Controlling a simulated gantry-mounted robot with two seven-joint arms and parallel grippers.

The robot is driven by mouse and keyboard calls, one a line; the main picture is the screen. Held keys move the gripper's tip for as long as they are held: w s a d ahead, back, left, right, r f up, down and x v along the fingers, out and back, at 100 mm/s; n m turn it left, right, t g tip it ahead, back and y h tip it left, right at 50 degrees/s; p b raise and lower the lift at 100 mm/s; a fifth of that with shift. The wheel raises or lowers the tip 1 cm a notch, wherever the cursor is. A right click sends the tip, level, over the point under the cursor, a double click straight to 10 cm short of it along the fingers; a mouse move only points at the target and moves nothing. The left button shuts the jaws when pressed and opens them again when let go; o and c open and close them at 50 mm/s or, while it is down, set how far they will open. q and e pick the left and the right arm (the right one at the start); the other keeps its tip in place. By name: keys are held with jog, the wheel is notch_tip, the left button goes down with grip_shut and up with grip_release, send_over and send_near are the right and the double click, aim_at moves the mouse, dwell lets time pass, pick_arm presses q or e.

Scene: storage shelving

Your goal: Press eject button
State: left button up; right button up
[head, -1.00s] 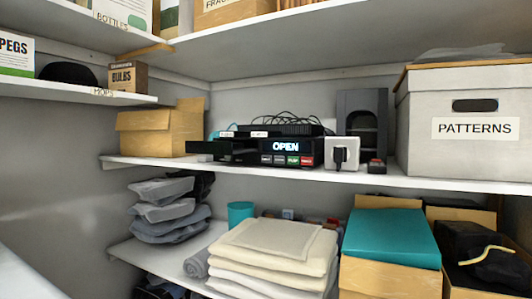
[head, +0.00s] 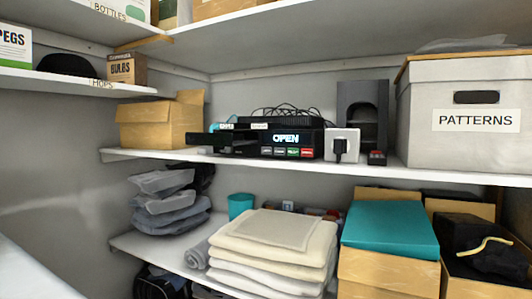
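A black disc player (head: 286,140) sits on the middle shelf in the head view, and its lit display reads OPEN. Its tray (head: 222,144) appears slid out at the left of its front. A row of several small buttons (head: 287,152) runs under the display, with grey ones at the left, then a green one, then a red one (head: 307,153) at the right end. The button labels are too small to read. Neither gripper shows in the head view.
A white plug socket (head: 342,145) and a small black item with a red top (head: 377,157) stand right of the player. A cardboard box (head: 155,125) is at left, and a PATTERNS box (head: 455,145) at right. Folded towels (head: 270,245) lie below.

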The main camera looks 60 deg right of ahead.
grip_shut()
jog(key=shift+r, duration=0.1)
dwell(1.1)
